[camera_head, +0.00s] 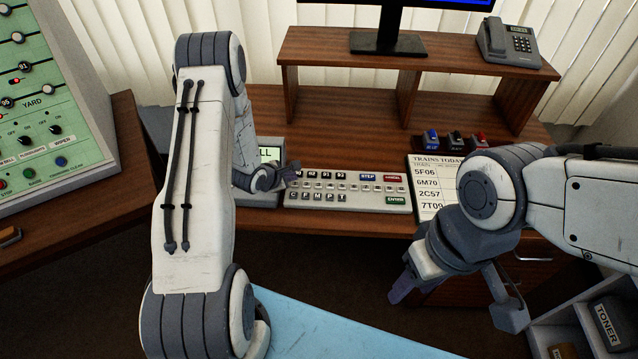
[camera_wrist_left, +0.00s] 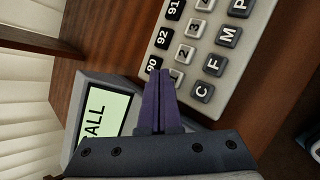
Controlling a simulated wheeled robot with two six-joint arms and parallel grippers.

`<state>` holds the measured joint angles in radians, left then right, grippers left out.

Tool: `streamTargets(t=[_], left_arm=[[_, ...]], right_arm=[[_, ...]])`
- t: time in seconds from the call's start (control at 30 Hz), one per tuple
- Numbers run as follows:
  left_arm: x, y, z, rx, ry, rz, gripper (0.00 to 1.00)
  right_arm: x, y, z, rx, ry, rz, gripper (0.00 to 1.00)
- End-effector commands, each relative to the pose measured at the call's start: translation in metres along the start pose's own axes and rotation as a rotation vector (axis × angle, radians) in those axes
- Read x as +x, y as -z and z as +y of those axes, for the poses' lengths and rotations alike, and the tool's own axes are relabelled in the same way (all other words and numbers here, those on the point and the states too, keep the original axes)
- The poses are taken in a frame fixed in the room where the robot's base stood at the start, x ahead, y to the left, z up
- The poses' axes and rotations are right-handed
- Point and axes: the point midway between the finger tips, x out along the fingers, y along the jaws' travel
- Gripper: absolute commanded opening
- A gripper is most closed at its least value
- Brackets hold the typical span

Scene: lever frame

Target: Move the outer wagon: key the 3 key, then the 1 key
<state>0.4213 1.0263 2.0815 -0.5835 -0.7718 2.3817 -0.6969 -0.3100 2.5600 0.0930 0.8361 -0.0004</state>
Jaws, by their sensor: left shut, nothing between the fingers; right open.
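The grey keypad (camera_head: 350,203) lies on the desk, with dark, light and coloured keys. In the left wrist view, the 3 key (camera_wrist_left: 195,28) is in the light row, clear of my fingers. The 2 key (camera_wrist_left: 185,53) is beside it. The light key at the row's end, where the 1 key would be, is partly hidden by my fingers (camera_wrist_left: 177,77). My left gripper (camera_head: 292,171) is shut and empty, its tips by the 90 key (camera_wrist_left: 153,65) at the keypad's corner; contact cannot be told. My right gripper (camera_head: 456,300) is open and empty, in front of the desk.
A display (camera_wrist_left: 105,112) reading CALL stands beside the keypad. A train list (camera_head: 425,185) lies right of it, with several coloured switches (camera_head: 455,140) behind. A shelf (camera_head: 345,47) carries a monitor stand and a phone (camera_head: 510,45). A green yard panel (camera_head: 60,110) stands left.

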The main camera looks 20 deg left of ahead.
Motion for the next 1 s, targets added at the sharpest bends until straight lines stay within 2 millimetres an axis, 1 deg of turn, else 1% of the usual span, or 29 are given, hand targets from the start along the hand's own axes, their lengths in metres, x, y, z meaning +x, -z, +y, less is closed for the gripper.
streamTargets(t=[0.27, 0.5, 1.0], left_arm=[[0.0011, 0.0004, -0.001, 0.0, 0.0, 0.0, 0.0], [0.0063, 0.0035, -0.0051, -0.001, 0.001, 0.0, 0.0], [0.0074, 0.0041, -0.0056, 0.0, 0.0, 0.0, 0.0]], right_arm=[[0.0007, 0.0, 0.0001, 0.0, 0.0, 0.0, 0.5], [0.0023, -0.0001, 0.0002, 0.0, 0.0, 0.0, 0.5], [0.0029, -0.0002, 0.0002, 0.0, 0.0, 0.0, 0.5]])
